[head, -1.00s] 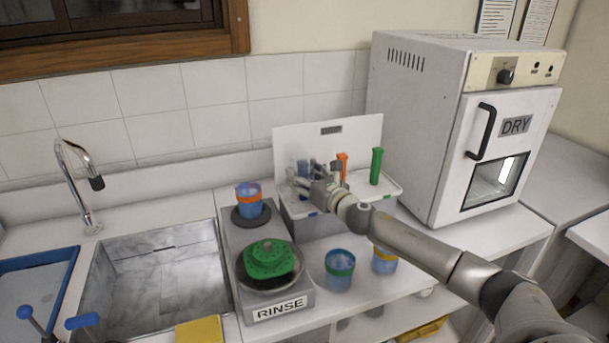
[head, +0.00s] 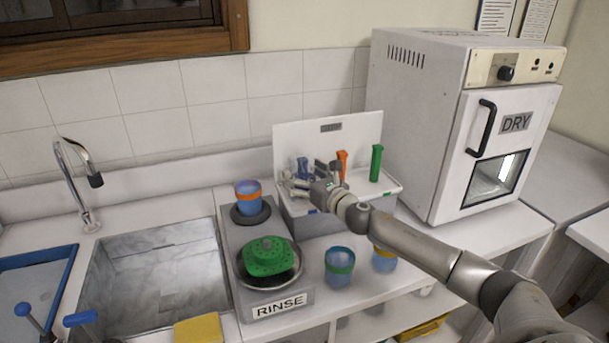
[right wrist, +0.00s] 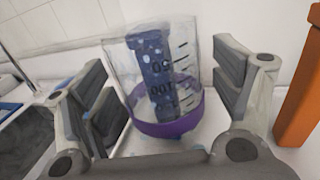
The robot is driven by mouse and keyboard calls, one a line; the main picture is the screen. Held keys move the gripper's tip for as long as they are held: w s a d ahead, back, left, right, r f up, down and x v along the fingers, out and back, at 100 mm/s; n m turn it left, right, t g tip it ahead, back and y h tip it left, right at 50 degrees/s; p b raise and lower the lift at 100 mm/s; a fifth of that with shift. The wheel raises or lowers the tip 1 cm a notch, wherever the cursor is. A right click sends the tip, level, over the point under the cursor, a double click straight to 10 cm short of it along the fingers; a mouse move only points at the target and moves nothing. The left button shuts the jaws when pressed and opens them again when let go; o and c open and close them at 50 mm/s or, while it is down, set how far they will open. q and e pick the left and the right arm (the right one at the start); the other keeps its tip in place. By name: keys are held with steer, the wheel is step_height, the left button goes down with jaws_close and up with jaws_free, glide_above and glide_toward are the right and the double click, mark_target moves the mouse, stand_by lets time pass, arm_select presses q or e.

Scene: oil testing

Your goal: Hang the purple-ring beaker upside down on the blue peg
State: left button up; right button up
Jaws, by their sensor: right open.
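In the right wrist view the clear beaker (right wrist: 186,72) stands upside down over the blue peg (right wrist: 151,88), which shows through its wall. Its purple ring (right wrist: 168,118) is at the lower end, and the 50 mark is above the 100 mark. My right gripper (right wrist: 172,92) is open, with fingers on both sides of the beaker and visible gaps. In the head view my right gripper (head: 308,184) is at the left part of the white drying rack (head: 360,128), near the blue peg (head: 303,167). The beaker is hard to make out there. My left gripper is out of view.
An orange peg (head: 342,160) and a green peg (head: 376,163) stand right of my gripper. A rinse station (head: 228,250) with an orange-ring beaker (head: 248,197) is left. Green-ring (head: 339,268) and yellow-ring (head: 384,262) beakers stand in front. The dryer (head: 420,130) is at right.

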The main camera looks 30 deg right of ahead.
steer(key=s, duration=1.2)
stand_by(0.3)
steer(key=shift+d, duration=0.1)
